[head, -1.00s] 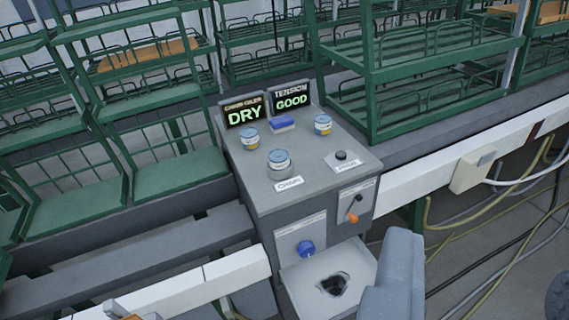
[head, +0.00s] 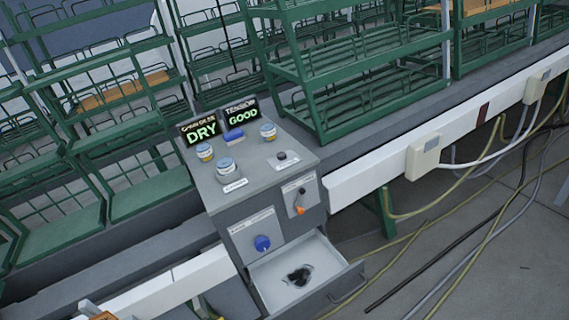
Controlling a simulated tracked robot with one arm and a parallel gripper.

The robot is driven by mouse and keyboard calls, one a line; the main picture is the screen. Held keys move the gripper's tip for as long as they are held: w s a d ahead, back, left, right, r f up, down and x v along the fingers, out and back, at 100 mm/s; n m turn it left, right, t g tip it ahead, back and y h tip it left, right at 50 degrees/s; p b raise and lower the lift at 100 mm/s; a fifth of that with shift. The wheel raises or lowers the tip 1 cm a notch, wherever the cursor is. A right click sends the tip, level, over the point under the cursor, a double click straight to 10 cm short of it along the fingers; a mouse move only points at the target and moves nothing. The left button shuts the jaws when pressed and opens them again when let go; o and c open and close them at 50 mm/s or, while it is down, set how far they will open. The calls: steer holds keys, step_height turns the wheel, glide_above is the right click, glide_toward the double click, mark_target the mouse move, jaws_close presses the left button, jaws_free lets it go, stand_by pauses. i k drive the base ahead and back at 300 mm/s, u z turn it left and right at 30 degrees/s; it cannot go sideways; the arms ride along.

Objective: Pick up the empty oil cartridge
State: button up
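One sits at the left (head: 204,152), one at the right (head: 268,131), and one in front (head: 225,168) on a round grey seat behind a white label. I cannot tell from here which cartridge is empty. The left display (head: 200,131) reads DRY and the right display (head: 242,114) reads GOOD. My gripper is not in view.
An open drawer (head: 335,270) at the box's front holds a dark item. The front has a blue knob (head: 262,243) and an orange-tipped lever (head: 299,209). Green racks (head: 350,80) stand behind. Cables (head: 460,245) lie on the floor at the right.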

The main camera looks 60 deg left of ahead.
mark_target(226, 166)
steer(key=z, duration=0.6)
steer(key=i, duration=2.15)
steer(key=u, duration=4.15)
steer(key=i, duration=0.65)
steer(key=u, duration=0.2)
